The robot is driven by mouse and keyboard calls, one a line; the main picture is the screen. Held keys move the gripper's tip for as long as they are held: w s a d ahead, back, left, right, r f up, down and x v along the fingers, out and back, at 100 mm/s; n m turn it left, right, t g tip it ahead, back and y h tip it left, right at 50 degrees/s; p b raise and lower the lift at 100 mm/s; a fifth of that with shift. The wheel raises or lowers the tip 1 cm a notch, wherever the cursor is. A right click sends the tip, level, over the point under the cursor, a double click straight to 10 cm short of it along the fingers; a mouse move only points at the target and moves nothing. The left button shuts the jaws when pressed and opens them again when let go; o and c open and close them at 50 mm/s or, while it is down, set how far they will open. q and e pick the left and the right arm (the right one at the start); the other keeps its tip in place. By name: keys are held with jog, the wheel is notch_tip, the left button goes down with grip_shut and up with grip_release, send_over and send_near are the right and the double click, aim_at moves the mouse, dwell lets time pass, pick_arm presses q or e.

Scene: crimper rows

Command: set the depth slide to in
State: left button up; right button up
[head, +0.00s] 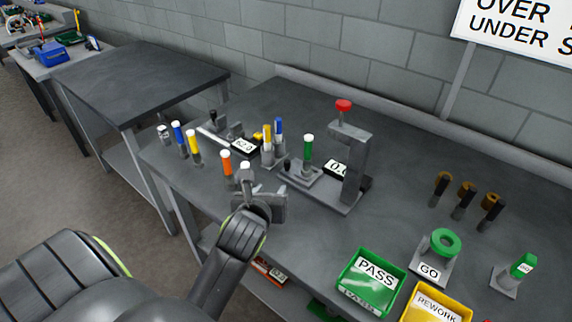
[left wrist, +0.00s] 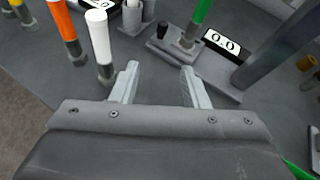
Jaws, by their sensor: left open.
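A grey press (head: 347,165) with a red knob (head: 343,105) and a "0.0" display stands on the bench. At its foot is a low grey block with a small black knob (head: 287,165), which looks like the depth slide; its setting is not readable. A green-handled piece (head: 308,148) stands upright on this block. The left wrist view also shows the black knob (left wrist: 162,30) and the "0.0" display (left wrist: 222,42), beyond the fingers. My left gripper (head: 264,194) is open and empty, nearer than the block and apart from it. My right gripper is not in view.
White (left wrist: 98,40) and orange (head: 226,162) handled pieces stand close left of my left gripper. A "62.0" gauge (head: 243,146) and more coloured handles are behind. A green PASS bin (head: 371,283), yellow REWORK bin (head: 437,303) and green GO ring (head: 446,242) are right.

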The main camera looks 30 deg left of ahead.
pick_arm(q)
jog(key=m, duration=0.1)
send_near(286, 164)
jog(key=x, duration=0.9)
jog(key=shift+w+p, duration=0.2)
jog(key=shift+p, duration=0.2)
jog(key=shift+f, duration=0.1)
grip_shut()
